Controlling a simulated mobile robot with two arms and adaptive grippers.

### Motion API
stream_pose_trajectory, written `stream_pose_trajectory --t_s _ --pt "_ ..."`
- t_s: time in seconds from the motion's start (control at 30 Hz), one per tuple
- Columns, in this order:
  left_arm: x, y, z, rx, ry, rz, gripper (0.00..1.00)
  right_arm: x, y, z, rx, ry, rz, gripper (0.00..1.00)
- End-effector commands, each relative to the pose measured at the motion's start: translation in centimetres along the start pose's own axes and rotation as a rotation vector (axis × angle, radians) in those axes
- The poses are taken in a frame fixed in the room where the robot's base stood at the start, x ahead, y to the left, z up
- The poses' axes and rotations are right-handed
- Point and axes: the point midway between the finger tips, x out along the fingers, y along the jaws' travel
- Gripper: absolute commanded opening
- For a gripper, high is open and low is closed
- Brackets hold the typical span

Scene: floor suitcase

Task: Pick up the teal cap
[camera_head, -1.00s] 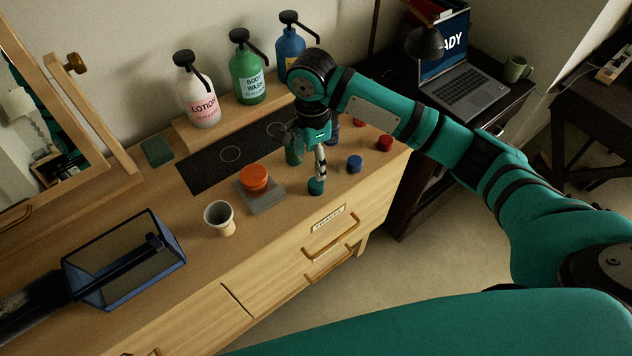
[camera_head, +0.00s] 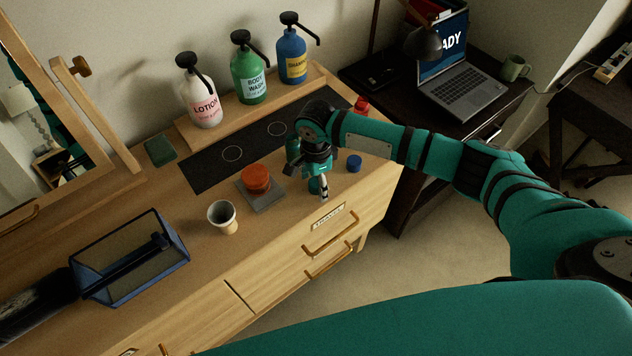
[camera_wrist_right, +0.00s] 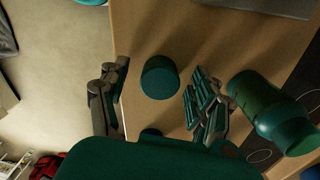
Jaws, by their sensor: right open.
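The teal cap (camera_wrist_right: 160,77) stands on the wooden dresser top and shows whole in the right wrist view. In the head view only part of the teal cap (camera_head: 314,186) shows beside my fingers. My right gripper (camera_head: 318,181) is low over the dresser near its front edge. In the wrist view my right gripper (camera_wrist_right: 152,98) is open, with one finger on each side of the cap and visible gaps to it. The cap appears slightly beyond the fingertips. My left gripper is not in view.
A green bottle (camera_wrist_right: 272,112) stands close beside one right finger. A blue cap (camera_head: 354,163) is to the right. An orange lid (camera_head: 256,178) on a grey slab (camera_head: 268,199) and a cup (camera_head: 222,217) are to the left. Pump bottles stand behind.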

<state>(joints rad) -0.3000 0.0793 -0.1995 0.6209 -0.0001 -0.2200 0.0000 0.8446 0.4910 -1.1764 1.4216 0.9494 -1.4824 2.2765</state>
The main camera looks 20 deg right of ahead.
Motion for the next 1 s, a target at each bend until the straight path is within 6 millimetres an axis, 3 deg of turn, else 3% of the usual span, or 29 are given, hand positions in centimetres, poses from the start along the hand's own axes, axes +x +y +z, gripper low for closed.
stream_pose_trajectory --t_s 0.07,0.37,0.77,1.0 --pt "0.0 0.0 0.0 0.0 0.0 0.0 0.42 0.0 0.0 0.0 0.0 0.0 0.0 0.63" --pt "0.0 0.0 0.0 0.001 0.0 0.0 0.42 -0.1 0.0 0.0 0.0 -0.001 0.0 0.26" --pt "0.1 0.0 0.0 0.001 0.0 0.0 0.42 -0.2 0.0 0.0 0.0 -0.001 -0.001 0.26" --pt "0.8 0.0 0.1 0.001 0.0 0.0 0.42 -2.1 -0.1 0.0 0.0 -0.002 -0.003 0.26"
